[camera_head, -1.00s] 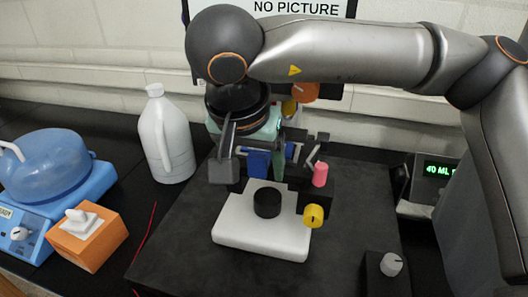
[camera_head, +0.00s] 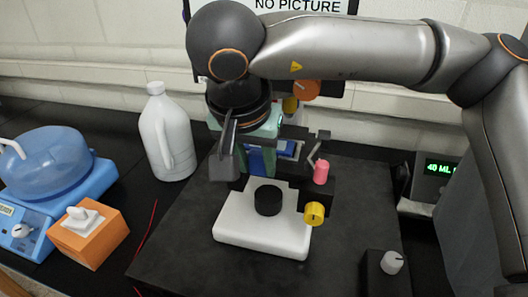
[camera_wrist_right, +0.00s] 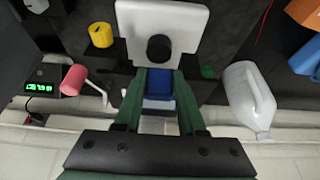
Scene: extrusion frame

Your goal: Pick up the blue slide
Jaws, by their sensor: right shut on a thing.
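The blue slide (camera_wrist_right: 159,84) is between the two green fingers of my right gripper (camera_wrist_right: 160,96) in the right wrist view. The gripper is shut on it. My left gripper is not in view.
A black round part (camera_head: 267,200) stands on the white base, with a yellow knob (camera_head: 314,213) and a pink knob (camera_head: 321,172) at the right. A white jug (camera_head: 167,135), an orange box (camera_head: 90,233) and a blue device (camera_head: 60,205) stand left. A display (camera_head: 440,170) is right.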

